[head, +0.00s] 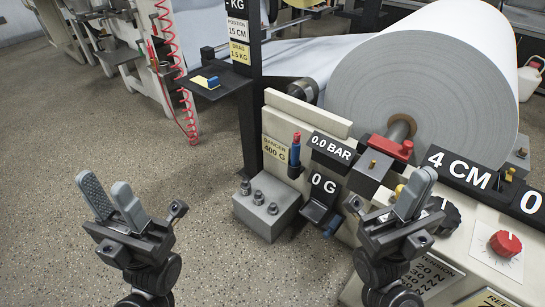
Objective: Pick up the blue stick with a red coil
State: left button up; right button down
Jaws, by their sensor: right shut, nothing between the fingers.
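A small upright blue stick with a red upper part (296,145) stands in a dark holder on the front of the machine, beside the 400 G label. I cannot tell whether the red part is a coil. A long red coiled hose (172,70) hangs at the upper left, with a red piece beside it. My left gripper (110,190) is at the lower left over the floor, open and empty, apart from both. My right gripper (418,188) is in front of the machine panel, right of and below the blue stick, its fingers shut and empty.
A large white paper roll (420,80) fills the upper right. A black post (249,110) carries a small shelf (222,80) with a blue and yellow piece. A grey block with bolts (263,206) stands low beside the machine. The speckled floor (90,125) at left is clear.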

aim_at(295, 145)
jog(key=u, duration=0.75)
jog(key=k, duration=1.35)
jog(key=z, duration=1.6)
jog(key=i, duration=1)
